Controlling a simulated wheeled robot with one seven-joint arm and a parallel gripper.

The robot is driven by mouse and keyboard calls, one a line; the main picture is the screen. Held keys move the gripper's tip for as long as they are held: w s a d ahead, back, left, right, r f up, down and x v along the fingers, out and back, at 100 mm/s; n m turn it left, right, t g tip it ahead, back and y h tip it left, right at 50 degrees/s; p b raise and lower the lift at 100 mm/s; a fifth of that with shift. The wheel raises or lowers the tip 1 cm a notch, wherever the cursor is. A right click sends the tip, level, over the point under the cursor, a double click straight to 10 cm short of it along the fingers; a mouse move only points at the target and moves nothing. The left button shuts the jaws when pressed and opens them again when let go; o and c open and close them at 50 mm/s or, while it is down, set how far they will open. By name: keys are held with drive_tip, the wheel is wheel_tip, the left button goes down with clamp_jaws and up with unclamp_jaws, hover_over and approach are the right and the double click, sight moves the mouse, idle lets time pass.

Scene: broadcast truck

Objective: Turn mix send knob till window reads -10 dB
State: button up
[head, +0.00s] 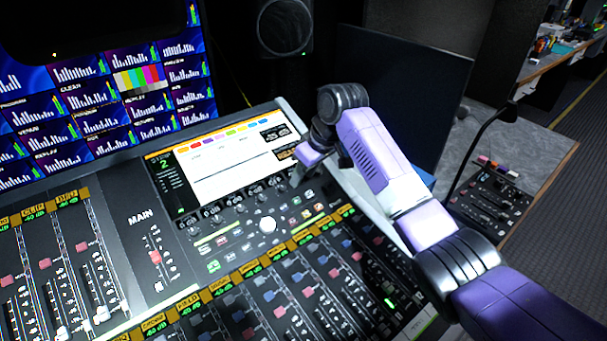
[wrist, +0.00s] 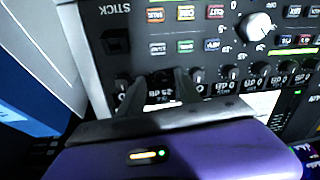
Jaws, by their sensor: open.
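A row of small black knobs (head: 240,207), with small dark readout windows between them, runs under the console's screen (head: 236,165). In the wrist view the knobs (wrist: 229,86) and windows appear upside down. My gripper (head: 296,178) is at the right end of this row. In the wrist view my gripper (wrist: 160,86) is open, with its two dark fingers on either side of a spot at the row. A window (wrist: 160,96) shows between the fingers, its digits too blurred to read surely. The fingers partly hide the knob there, and I cannot tell whether they touch it.
A large white knob (head: 267,224) and coloured buttons (head: 307,213) lie just below the row. Fader banks (head: 290,290) fill the console's front. A dark monitor panel (head: 405,95) stands behind my arm, and a gooseneck microphone (head: 487,140) is at right.

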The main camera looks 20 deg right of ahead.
drive_tip(key=shift+f, duration=0.15)
clamp_jaws()
drive_tip(key=shift+a+p, duration=0.1)
drive_tip(key=shift+p, duration=0.25)
drive_tip(key=shift+r+m+p, duration=0.25)
drive_tip(key=shift+m+p, duration=0.75)
drive_tip(key=shift+p, duration=0.2)
drive_tip(key=m+p, duration=0.2)
drive_tip(key=p, duration=0.1)
drive_tip(key=shift+m, duration=0.3)
drive_tip(key=m+p, duration=0.3)
drive_tip(key=m, duration=0.1)
drive_tip(key=shift+t+p, duration=0.4)
drive_tip(key=shift+f+m+p, duration=0.2)
drive_tip(key=shift+m+p, duration=0.7)
drive_tip(key=shift+m, duration=0.7)
